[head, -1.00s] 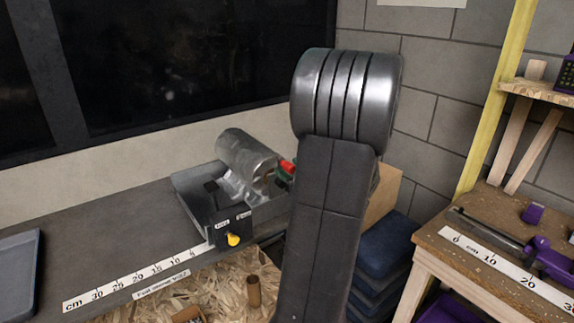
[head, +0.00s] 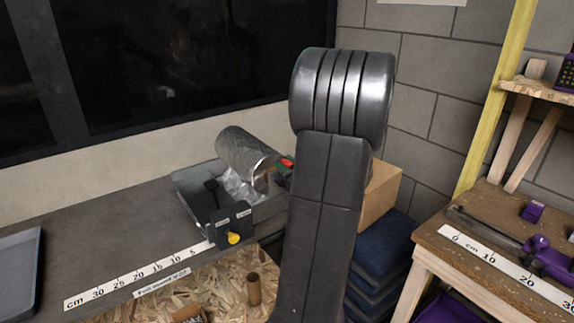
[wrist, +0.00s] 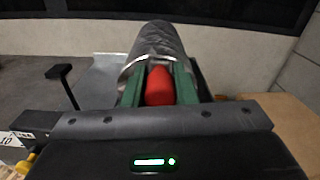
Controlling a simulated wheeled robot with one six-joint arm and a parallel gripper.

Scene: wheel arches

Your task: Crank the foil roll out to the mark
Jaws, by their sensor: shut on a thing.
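The foil roll (head: 243,151) is a silver cylinder lying across a grey metal holder (head: 184,190) on the bench. It also shows in the wrist view (wrist: 157,43). A red crank knob (wrist: 159,86) sits at its near end, between the green fingers of my gripper (wrist: 159,82), which are shut on it. In the head view my arm covers most of the gripper, and a bit of the red knob (head: 287,162) shows. Crumpled foil (head: 240,187) lies in the holder below the roll. A centimetre scale (head: 135,278) runs left from the holder along the bench's front edge.
A yellow knob (head: 234,238) and a black lever (head: 212,190) are on the holder. A grey tray (head: 18,268) lies at far left. A cardboard box (head: 380,195) and stacked blue pads (head: 384,250) stand right of my arm. The bench between tray and holder is clear.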

